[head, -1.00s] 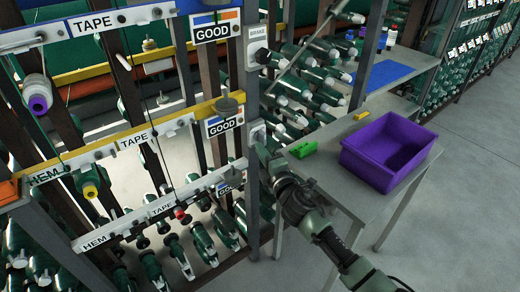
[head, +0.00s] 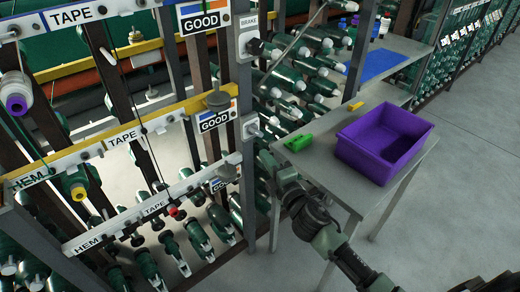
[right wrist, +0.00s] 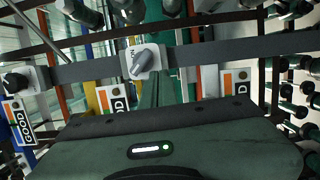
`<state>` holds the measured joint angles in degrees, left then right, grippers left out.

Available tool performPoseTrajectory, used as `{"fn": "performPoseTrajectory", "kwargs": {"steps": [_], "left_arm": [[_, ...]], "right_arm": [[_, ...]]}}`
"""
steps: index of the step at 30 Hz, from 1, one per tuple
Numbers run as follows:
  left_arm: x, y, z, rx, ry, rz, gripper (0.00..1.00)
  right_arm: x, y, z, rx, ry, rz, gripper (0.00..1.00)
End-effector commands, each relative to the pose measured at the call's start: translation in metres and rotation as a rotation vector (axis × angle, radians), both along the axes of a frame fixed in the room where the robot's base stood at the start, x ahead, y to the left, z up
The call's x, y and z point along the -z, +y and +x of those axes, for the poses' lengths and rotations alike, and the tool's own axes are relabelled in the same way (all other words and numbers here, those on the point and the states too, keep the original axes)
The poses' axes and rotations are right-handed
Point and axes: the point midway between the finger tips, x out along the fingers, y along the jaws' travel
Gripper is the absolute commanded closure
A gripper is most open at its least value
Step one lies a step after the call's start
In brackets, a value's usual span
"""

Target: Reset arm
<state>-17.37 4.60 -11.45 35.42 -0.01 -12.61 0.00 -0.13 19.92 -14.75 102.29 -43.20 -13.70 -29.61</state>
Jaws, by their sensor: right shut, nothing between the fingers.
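My right arm comes in from the bottom right in the head view. Its gripper (head: 267,161) is beside the grey post, just below the lower dial plate (head: 251,127), and partly hard to make out. In the right wrist view the thin green fingers (right wrist: 156,88) are together and empty. They point toward a grey dial (right wrist: 143,62) on a white plate fixed to a grey bar. The fingers look apart from the dial, though the exact gap cannot be told. My left gripper is out of view.
A grey table (head: 325,178) right of the post carries a purple bin (head: 385,143), a green object (head: 298,143) and a small yellow one (head: 355,105). The rack (head: 130,135) with bobbins and GOOD, TAPE and HEM labels fills the left. Open floor (head: 470,180) lies right.

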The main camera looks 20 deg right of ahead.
Motion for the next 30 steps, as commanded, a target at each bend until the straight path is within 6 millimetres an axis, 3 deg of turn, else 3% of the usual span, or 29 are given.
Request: {"fn": "performPoseTrajectory", "kwargs": {"steps": [6,22,26,29,30], "left_arm": [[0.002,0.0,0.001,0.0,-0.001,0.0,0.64],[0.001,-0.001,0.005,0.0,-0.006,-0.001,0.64],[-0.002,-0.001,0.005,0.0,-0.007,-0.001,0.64],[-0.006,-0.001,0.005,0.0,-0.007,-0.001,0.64],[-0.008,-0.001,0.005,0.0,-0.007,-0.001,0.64]], "right_arm": [[0.001,-0.002,-0.017,0.0,0.001,0.0,1.0],[0.007,-0.003,-0.017,0.003,0.016,0.008,1.0],[0.052,-0.01,-0.021,0.027,0.113,0.077,1.0],[0.115,-0.02,-0.033,0.071,0.25,0.179,1.0],[0.144,-0.024,-0.042,0.096,0.312,0.228,1.0]]}}
